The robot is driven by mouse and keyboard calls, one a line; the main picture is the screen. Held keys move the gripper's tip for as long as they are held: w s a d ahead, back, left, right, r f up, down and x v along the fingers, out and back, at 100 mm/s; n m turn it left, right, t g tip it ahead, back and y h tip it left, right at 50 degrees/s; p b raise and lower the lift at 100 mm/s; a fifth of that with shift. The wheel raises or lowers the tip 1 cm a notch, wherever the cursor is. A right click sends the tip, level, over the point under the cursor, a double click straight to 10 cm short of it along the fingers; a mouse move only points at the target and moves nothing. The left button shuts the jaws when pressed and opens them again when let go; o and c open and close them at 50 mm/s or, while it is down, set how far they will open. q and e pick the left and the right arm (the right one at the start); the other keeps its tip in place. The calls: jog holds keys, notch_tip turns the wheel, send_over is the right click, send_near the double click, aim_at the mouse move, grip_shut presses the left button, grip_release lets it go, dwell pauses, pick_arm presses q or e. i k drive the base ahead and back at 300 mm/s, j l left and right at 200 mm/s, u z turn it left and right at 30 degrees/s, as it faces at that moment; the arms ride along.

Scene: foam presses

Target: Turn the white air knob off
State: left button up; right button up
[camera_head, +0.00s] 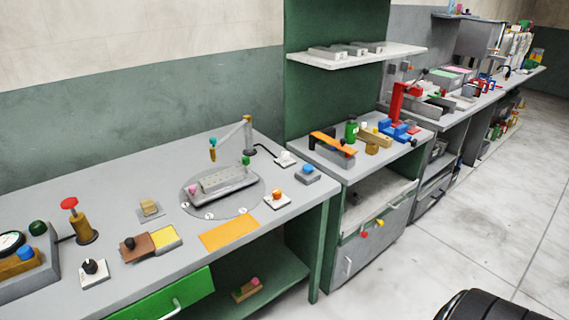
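I see no knob that is plainly a white air knob. A white block with a black knob (92,271) sits at the front left of the near grey bench. A white block with an orange knob (277,199) sits near its right edge. A small white block (284,159) with a dark cable stands further back, its top too small to read. I cannot tell which of these is the air knob, nor any knob's setting. Neither gripper is in view.
A red-topped brass post (79,221), a gauge box (22,262) and a grey press plate (224,184) under a jointed arm stand on the bench.

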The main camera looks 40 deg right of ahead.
aim_at(286, 155)
jog(key=z, duration=1.15)
